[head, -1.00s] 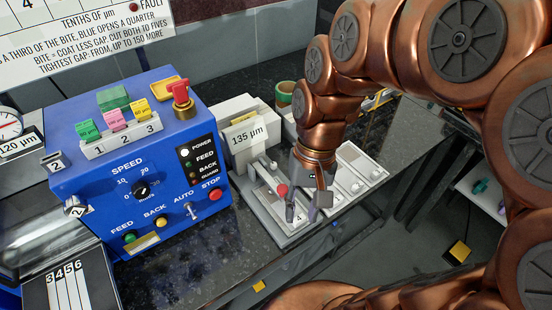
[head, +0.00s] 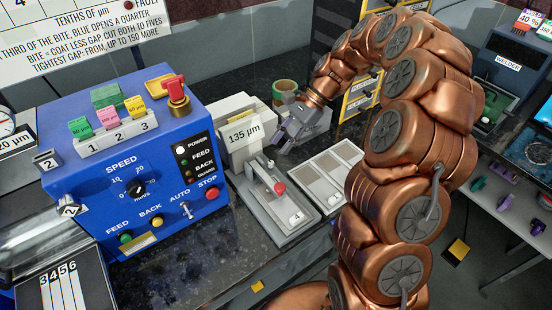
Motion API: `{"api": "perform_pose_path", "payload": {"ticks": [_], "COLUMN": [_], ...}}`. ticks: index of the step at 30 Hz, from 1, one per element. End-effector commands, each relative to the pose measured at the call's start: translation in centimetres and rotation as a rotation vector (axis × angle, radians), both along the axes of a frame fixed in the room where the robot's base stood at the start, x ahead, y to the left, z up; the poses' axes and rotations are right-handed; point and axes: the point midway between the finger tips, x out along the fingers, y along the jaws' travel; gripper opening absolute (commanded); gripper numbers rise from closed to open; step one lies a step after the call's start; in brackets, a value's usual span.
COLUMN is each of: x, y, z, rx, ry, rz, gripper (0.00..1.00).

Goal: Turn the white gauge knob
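I cannot single out a white gauge knob with certainty. A white block labelled 135 µm (head: 243,133) stands to the machine's right. In front of it is a grey lever press (head: 262,203) with a red ball handle (head: 280,188) and a small pale top. My gripper (head: 284,143) is over the counter right of the white block, above and behind the press. It is small and seen from the side, so its opening is unclear. No held object shows.
A partitioned tray (head: 326,175) lies right of the press. A green-and-tan tape roll (head: 285,92) is behind my gripper. A dial gauge (head: 5,126) is cut off at the left edge. The dark counter front (head: 190,262) is largely clear.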

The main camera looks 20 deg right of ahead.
Motion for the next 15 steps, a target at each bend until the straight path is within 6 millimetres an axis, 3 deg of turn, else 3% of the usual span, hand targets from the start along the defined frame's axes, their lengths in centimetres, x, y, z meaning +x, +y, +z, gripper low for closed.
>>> {"api": "perform_pose_path", "payload": {"ticks": [7, 15], "x": [3.1, 3.6], "y": [-3.5, -4.2], "z": [-3.3, -4.3], "rx": [0.033, 0.041], "ry": [0.095, 0.122], "rz": [-0.179, -0.225], "gripper": [0.33, 0.33]}}
